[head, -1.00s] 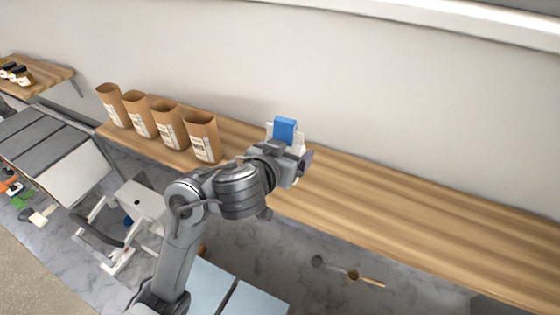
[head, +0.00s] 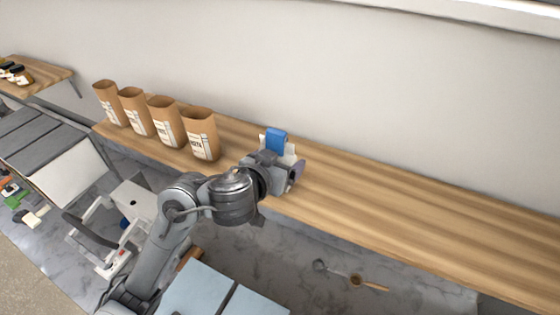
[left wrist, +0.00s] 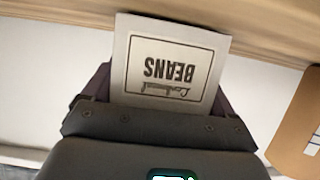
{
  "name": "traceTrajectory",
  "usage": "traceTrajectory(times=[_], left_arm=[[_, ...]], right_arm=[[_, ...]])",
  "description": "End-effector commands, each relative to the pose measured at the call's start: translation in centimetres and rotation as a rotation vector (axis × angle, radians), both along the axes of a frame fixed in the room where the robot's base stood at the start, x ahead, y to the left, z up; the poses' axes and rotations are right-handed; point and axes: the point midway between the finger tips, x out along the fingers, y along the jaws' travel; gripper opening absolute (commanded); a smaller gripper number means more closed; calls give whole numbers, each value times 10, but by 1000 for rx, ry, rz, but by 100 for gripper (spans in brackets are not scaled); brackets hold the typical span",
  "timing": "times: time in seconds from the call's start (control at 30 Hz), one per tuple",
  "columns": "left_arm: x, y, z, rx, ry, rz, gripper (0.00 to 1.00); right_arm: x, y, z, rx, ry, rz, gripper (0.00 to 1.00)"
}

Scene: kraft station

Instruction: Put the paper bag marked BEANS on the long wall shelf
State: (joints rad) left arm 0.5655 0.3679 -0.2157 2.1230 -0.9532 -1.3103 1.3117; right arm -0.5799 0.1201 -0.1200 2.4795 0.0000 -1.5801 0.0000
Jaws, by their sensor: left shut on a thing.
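The BEANS bag (left wrist: 170,65) is pale, with its printed label upside down in the left wrist view. In the head view its blue top (head: 276,140) shows above my gripper, with white parts beside it. My left gripper (head: 280,158) is shut on the bag, one finger on each side of it in the left wrist view. The long wall shelf (head: 400,210) is a wooden board along the wall. The bag is over or at the shelf, right of the row of brown bags; I cannot tell whether it touches the board. My right gripper is not in view.
Several brown paper bags (head: 202,135) stand upright on the shelf's left part. The shelf is clear to the right. A smaller shelf with jars (head: 20,75) is at the far left.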

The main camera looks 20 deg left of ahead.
Motion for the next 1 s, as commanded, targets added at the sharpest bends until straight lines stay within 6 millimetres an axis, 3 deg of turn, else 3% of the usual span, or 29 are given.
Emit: traceTrajectory(times=[0.13, 0.17, 0.23, 0.6, 0.77, 1.0], left_arm=[[0, 0, -5, -1, -1, 0, 44], [0, 0, -4, 0, 1, 0, 89], [0, 0, -4, 0, 1, 0, 100], [-1, 0, 3, 0, 0, 0, 100], [-17, -1, 11, -4, 2, -3, 100], [-56, 2, 28, -5, 3, -1, 100]], right_arm=[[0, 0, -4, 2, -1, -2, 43], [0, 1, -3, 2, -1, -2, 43], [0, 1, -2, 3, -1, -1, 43], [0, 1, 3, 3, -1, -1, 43], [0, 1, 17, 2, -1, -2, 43], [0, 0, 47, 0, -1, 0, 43]])
